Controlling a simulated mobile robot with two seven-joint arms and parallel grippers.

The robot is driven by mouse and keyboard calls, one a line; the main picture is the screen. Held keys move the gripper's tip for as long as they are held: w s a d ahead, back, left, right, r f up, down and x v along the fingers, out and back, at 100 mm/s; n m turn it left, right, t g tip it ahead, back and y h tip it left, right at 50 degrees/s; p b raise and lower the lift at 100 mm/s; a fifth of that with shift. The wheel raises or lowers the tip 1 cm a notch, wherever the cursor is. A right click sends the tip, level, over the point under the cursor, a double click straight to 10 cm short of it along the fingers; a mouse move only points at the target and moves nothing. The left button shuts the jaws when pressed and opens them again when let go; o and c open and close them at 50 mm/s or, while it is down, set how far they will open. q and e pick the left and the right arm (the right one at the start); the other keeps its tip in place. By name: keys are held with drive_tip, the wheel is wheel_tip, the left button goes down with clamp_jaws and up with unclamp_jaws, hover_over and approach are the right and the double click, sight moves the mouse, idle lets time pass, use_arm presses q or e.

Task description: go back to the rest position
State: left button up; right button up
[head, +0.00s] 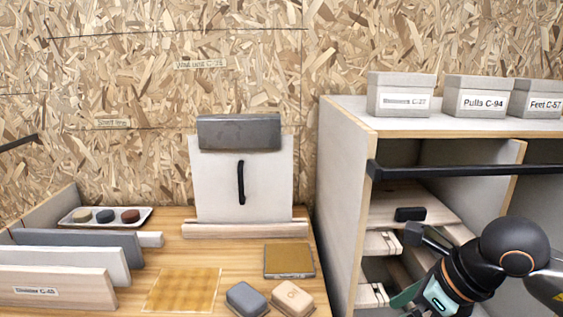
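My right gripper (413,238) is at the lower right, in front of the open cabinet. Its arm comes in from the right edge. The dark fingers point left, and I cannot tell whether they are apart or closed. A green piece (405,296) shows just below it; I cannot tell whether it belongs to the gripper. My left gripper is not in view.
The cabinet (342,190) has a black front bar (470,169) and wooden drawers inside. Grey labelled boxes (400,95) stand on top. The wooden bench holds a white panel (215,190), a tray (130,210), dividers (60,290), and small blocks (247,299).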

drive_tip(key=s+a+r+m+g+y+p, duration=0.1)
drive_tip(key=s+a+r+m+g+y, duration=0.15)
drive_tip(key=a+y, duration=0.5)
drive_tip(key=s+a+r+m+g+y+p, duration=0.1)
drive_tip(key=s+a+m+y, duration=0.2)
drive_tip(key=a+y, duration=0.4)
drive_tip(key=w+d+f+m+t+h+p, duration=0.1)
drive_tip(key=w+d+f+m+t+h, duration=0.35)
drive_tip(key=m+t, duration=0.6)
drive_tip(key=w+d+f+m+t+h+p, duration=0.1)
drive_tip(key=w+d+f+m+t+h, duration=0.35)
drive_tip(key=m, duration=1.15)
drive_tip(key=s+d+f+m+g+h, duration=0.1)
drive_tip(key=s+f+m+g+h, duration=0.1)
drive_tip(key=s+f, duration=0.3)
drive_tip(key=s+d+f+m+g+h, duration=0.1)
drive_tip(key=s+f+m, duration=0.4)
drive_tip(key=f, duration=0.6)
drive_tip(key=s+d+f+m+g+h+p, duration=0.1)
drive_tip(key=s+f+m+h, duration=0.3)
drive_tip(key=f, duration=0.5)
drive_tip(key=shift+s+d+g+h, duration=0.55)
drive_tip(key=shift+s+d+g, duration=0.35)
drive_tip(key=shift+s, duration=0.35)
